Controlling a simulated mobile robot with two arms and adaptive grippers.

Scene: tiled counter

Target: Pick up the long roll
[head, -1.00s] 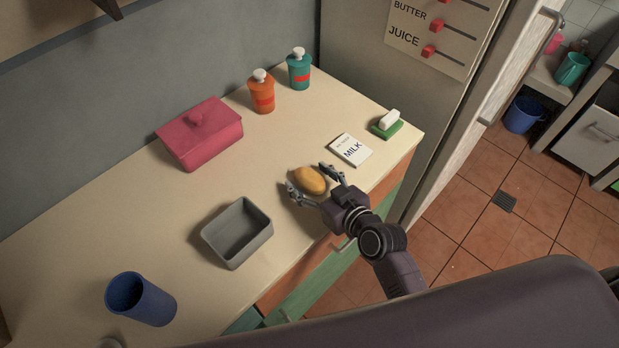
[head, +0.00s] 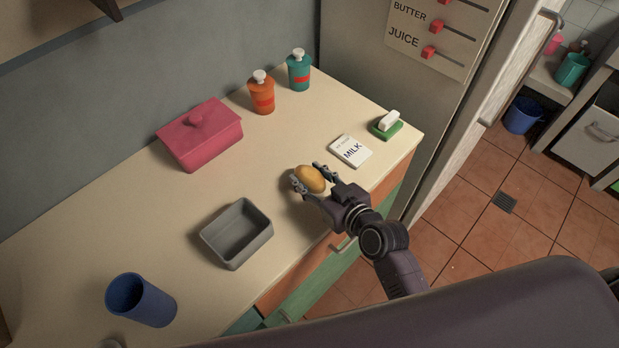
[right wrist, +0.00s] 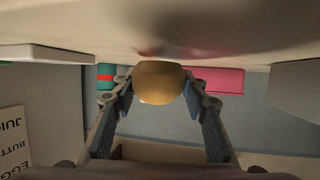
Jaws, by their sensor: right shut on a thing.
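The long roll (head: 311,179) is a golden-brown oval bread roll on the counter (head: 120,215), near its front edge. My right gripper (head: 313,178) is shut on the roll, with one finger on each side of it. In the right wrist view the roll (right wrist: 159,82) sits between the two fingertips and looks close to the counter surface. I cannot tell whether it is lifted off the counter. My left gripper does not show.
A grey tray (head: 262,245) and a blue cup (head: 150,303) stand to the left. A pink lidded box (head: 205,145), an orange bottle (head: 261,95) and a teal bottle (head: 299,73) stand behind. A MILK card (head: 351,151) and a green soap dish (head: 387,132) lie to the right.

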